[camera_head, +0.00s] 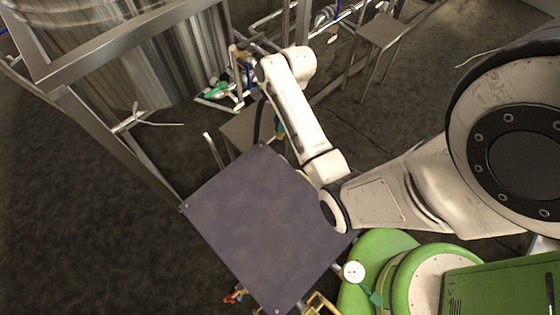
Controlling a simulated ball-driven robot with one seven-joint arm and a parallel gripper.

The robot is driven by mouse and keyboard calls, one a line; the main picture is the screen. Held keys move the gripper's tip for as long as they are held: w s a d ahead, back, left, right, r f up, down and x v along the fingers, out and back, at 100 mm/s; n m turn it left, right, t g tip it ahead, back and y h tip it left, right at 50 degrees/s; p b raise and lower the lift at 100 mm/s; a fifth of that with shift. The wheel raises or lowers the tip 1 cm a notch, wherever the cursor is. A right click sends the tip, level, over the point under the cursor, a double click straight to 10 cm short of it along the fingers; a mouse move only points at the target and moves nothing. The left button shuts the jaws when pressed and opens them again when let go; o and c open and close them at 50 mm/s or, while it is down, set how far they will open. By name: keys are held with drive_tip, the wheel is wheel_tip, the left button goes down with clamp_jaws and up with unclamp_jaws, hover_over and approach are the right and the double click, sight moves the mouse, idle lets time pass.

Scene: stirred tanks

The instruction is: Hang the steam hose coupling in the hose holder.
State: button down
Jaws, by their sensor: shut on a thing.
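My white arm reaches from the right up to the tank's lower right side. My gripper (252,62) is at its far end, small and partly hidden by the wrist. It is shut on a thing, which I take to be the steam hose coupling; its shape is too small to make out. A dark hose (257,122) hangs in a curve below the wrist. Blue, yellow and white fittings crowd close around the gripper. I cannot pick out the hose holder among them, nor tell whether the coupling touches it.
A large steel tank (150,60) in a metal frame (120,150) stands at the upper left. A green fitting (215,90) is beside the gripper. A dark square plate (255,215) fills the lower middle. A small stand (382,30) is at the upper right. Floor at left is clear.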

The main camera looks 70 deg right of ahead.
drive_tip(key=f+b, duration=0.1)
drive_tip(key=d+f+b, duration=0.1)
drive_tip(key=f, duration=0.1)
drive_tip(key=shift+w, duration=0.2)
drive_tip(key=shift+f, duration=0.3)
wheel_tip(320, 180, down, 17)
drive_tip(key=b, duration=0.4)
drive_tip(key=shift+f, duration=0.15)
drive_tip(key=c, duration=0.7)
unclamp_jaws()
drive_tip(key=shift+c, duration=0.2)
